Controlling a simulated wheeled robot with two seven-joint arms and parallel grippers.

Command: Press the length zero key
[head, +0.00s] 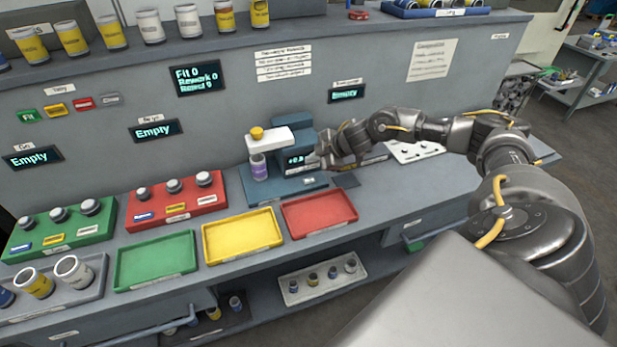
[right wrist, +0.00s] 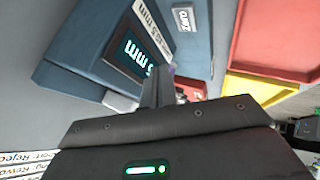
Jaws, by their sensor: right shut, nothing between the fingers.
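The blue-grey length gauge (head: 302,135) stands on the bench with a small lit display (head: 298,161). A purple-labelled can (head: 260,168) stands at its left side under a white arm with a yellow knob. My right gripper (head: 324,154) is shut and empty, close to the right of the display. In the right wrist view, my shut fingers (right wrist: 158,76) point at the gauge face beside its display (right wrist: 135,57). A small pale key (right wrist: 120,102) shows close by the fingers. I cannot read its label or tell whether the fingers touch it. My left gripper is out of view.
Green (head: 155,258), yellow (head: 243,236) and red (head: 319,213) trays lie along the bench front. A red button box (head: 176,201) and a green one stand to the left. A shelf with cans runs above. A white panel (head: 415,150) lies right of the gauge.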

